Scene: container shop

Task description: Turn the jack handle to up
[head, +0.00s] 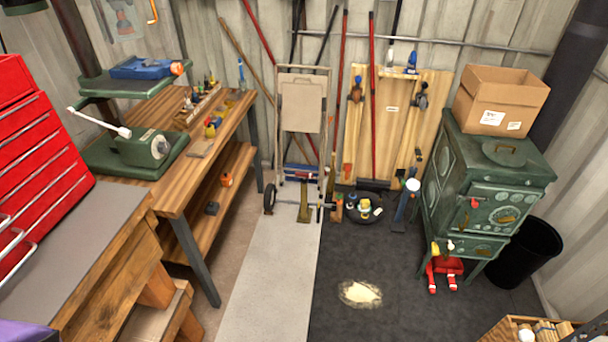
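Neither of my grippers shows in the head view. I cannot tell for certain which thing is the jack. A blue upright tool (404,206) with a pale round top stands on the dark floor mat left of the stove. A small red device (444,268) with leg-like parts sits low at the stove's front. A green machine (150,150) on the wooden bench has a long white-ended lever (100,122) slanting up to the left. No jack handle is clearly made out, and its position cannot be read.
A green stove (485,195) bears a cardboard box (500,102); a black bin (527,252) stands right of it. A red tool chest (42,165) and wooden bench (197,178) line the left. A hand truck (302,100) stands at the back. The grey floor strip (270,270) is clear.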

